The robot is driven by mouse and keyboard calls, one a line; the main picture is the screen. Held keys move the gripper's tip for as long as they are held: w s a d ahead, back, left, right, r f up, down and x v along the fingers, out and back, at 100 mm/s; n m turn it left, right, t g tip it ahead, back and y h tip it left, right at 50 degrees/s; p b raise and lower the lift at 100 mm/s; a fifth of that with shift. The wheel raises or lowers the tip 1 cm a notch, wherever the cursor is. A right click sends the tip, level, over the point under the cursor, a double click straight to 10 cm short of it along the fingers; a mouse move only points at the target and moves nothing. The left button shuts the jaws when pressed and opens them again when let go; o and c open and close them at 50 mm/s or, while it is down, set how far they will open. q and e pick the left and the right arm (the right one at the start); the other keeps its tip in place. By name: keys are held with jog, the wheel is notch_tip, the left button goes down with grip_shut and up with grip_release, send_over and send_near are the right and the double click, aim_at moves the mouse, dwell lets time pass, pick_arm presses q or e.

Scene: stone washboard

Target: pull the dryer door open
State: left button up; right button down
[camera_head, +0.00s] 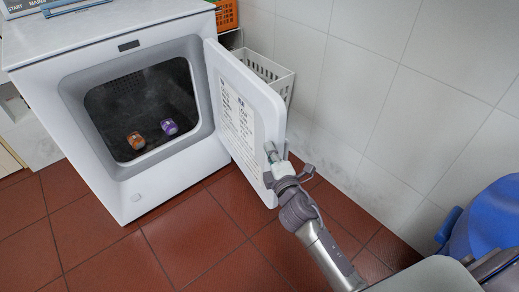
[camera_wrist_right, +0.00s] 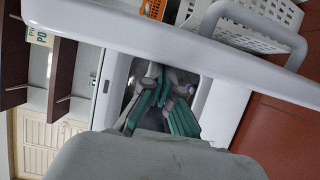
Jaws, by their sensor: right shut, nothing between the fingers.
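The dryer (camera_head: 165,190) is a white box-shaped machine. Its door (camera_head: 240,110) stands wide open, swung out to the right, with a printed label on its inner face. The dark drum (camera_head: 150,95) is exposed. My right gripper (camera_head: 270,152) is at the door's free edge, on the inner-face side. Its fingers (camera_wrist_right: 160,98) show shut and empty in the right wrist view, with the dryer opening behind them. The door's edge (camera_wrist_right: 170,50) crosses above them there, with a grey handle (camera_wrist_right: 264,22) on its far side. Contact with the door cannot be told. My left gripper is not in view.
An orange item (camera_head: 138,140) and a purple item (camera_head: 169,127) lie in the drum. A white slatted basket (camera_head: 268,70) stands behind the door by the tiled wall (camera_head: 400,70). A blue object (camera_head: 485,220) is at the right. Red floor tiles in front are clear.

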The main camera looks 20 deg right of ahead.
pick_arm(q)
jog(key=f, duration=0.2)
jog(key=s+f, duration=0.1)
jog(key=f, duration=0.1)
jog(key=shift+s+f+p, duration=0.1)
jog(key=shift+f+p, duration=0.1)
jog(key=shift+p, duration=0.2)
pick_arm(e)
jog(key=w+d, duration=0.2)
jog(key=d, duration=1)
jog(key=shift+w, duration=0.4)
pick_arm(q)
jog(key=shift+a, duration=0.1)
pick_arm(e)
jog(key=shift+r, duration=0.1)
